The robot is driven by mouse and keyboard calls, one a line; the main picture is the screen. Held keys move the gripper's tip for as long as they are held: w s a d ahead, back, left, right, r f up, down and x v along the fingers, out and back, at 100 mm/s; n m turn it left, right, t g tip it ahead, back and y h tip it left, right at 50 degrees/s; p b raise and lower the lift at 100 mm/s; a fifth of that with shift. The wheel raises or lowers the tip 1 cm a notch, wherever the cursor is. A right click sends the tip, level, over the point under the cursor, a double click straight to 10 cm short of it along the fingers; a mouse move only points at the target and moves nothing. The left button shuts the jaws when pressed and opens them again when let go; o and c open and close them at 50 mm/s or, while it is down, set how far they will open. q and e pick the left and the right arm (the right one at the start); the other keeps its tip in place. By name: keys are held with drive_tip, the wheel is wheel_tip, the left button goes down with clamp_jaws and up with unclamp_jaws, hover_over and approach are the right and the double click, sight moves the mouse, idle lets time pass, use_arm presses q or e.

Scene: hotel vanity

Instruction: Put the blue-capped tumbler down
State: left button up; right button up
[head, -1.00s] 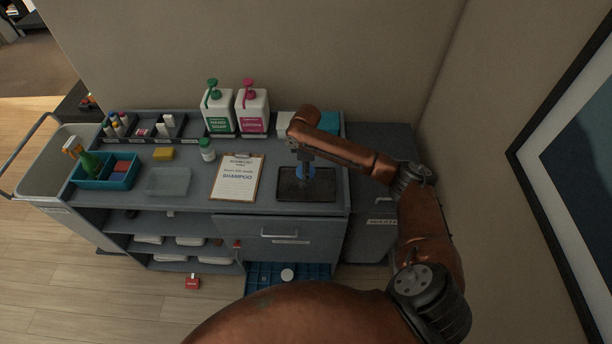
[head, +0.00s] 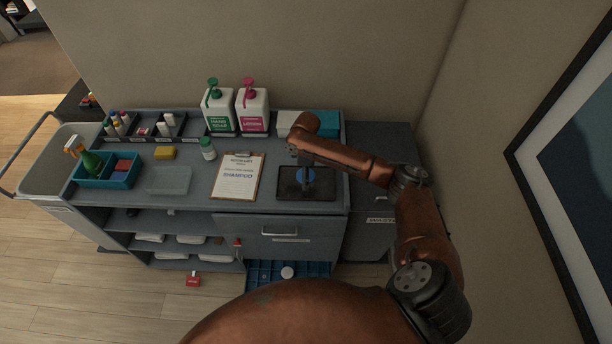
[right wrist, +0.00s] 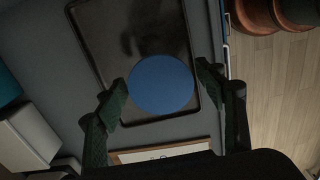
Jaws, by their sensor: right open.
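The blue-capped tumbler (head: 306,176) stands on the dark tray (head: 323,193) at the right end of the cart top. In the right wrist view its round blue cap (right wrist: 161,85) faces the camera, and the dark tray (right wrist: 110,22) lies under it. My right gripper (right wrist: 160,88) is open, with one finger on each side of the cap. A narrow gap shows beside the fingertips. In the head view my right gripper (head: 305,162) is over the tumbler, and the arm hides part of it. The tumbler's body is mostly hidden. My left gripper is not in view.
A clipboard (head: 237,178) lies just left of the tray. Hand soap (head: 218,112) and lotion (head: 252,112) pump bottles stand behind. A white-and-teal box (head: 320,124) is behind the tray.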

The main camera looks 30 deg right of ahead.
wheel_tip(320, 180, up, 12)
drive_tip(key=b, duration=0.2)
drive_tip(key=shift+r, duration=0.2)
drive_tip(key=shift+a+f, duration=0.1)
idle(0.3)
